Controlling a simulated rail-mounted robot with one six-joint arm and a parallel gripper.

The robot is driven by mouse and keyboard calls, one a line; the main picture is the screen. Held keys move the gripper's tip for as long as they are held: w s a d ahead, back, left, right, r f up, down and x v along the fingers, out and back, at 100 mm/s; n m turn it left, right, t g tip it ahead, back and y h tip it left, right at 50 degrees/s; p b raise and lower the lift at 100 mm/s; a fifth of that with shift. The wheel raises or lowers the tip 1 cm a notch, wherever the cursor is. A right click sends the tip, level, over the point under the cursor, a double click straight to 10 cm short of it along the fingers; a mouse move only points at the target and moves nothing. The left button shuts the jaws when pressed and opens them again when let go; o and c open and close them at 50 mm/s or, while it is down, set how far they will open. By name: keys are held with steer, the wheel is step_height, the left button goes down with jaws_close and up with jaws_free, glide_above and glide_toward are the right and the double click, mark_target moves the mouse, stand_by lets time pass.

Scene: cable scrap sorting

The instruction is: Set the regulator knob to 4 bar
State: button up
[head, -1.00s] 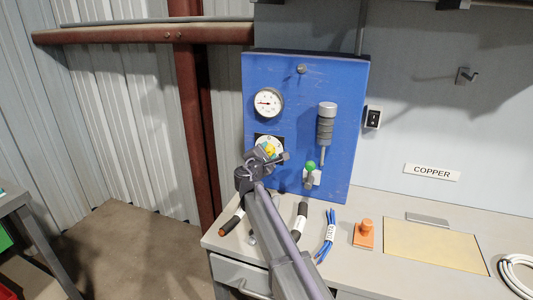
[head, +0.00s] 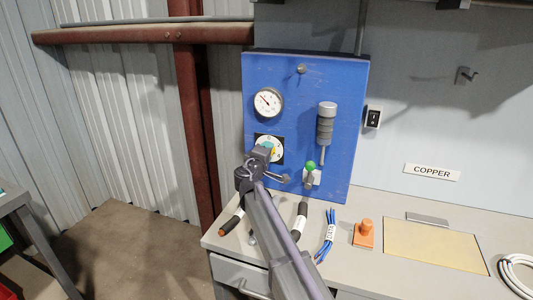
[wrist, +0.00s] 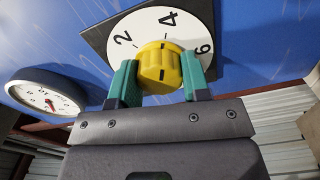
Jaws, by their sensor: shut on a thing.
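The yellow regulator knob (wrist: 159,66) sits on a white dial (wrist: 205,30) marked 2, 4 and 6. My gripper (wrist: 159,76) is shut on the knob, one green finger on each side. In the head view the knob (head: 274,149) is mostly hidden by my gripper (head: 267,147). The round pressure gauge (head: 268,102) is above on the blue panel (head: 340,90), its needle pointing up and left.
A green-tipped valve lever (head: 310,165) and a grey cylinder (head: 326,125) are on the panel right of the knob. A black switch (head: 373,117) is beside the panel.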

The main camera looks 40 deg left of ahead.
steer(key=shift+m, duration=0.5)
steer(key=o, duration=0.9)
steer(key=shift+o, duration=0.2)
steer(key=shift+s, duration=0.15)
steer(key=v, duration=1)
steer(key=shift+s, duration=0.25)
steer(key=shift+d, duration=0.15)
